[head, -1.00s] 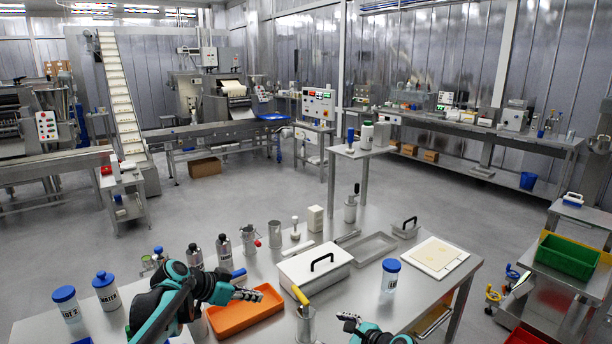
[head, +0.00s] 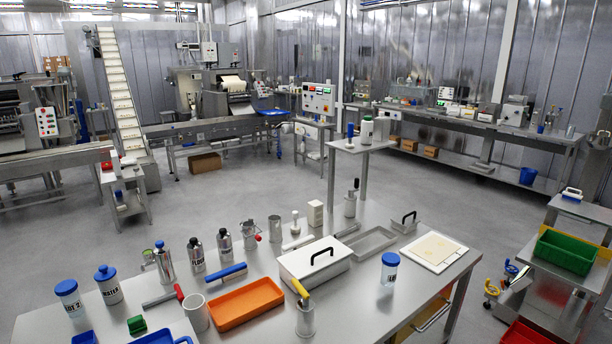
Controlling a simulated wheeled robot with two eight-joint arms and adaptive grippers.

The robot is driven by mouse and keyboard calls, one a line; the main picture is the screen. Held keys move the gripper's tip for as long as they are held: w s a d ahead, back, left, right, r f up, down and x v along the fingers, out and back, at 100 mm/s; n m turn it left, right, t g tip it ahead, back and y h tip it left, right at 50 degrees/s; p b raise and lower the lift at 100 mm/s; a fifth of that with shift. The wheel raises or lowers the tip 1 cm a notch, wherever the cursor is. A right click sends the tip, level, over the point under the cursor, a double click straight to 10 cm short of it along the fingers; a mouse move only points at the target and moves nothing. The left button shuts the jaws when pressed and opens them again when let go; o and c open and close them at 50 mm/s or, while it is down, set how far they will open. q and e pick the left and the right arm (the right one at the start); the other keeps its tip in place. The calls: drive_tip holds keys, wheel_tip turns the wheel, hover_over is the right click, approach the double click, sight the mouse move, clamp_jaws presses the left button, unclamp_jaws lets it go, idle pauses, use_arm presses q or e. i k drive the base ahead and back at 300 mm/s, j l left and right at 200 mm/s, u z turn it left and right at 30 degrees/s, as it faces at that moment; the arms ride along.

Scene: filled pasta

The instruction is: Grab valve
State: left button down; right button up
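Neither of my grippers is in view. No thing is clearly recognisable as the valve.
The steel table (head: 352,300) holds an orange tray (head: 246,304), a white lidded box (head: 314,266), a metal canister with a yellow handle (head: 305,316), a blue-lidded jar (head: 389,272) and bottles. A cart with a green bin (head: 566,252) stands right. Open floor lies beyond.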

sight(305, 328)
drive_tip(key=i+l+z, duration=0.25)
drive_tip(key=z, duration=0.2)
drive_tip(key=i+l+z, duration=0.1)
drive_tip(key=i+z, duration=0.35)
drive_tip(key=i, duration=0.05)
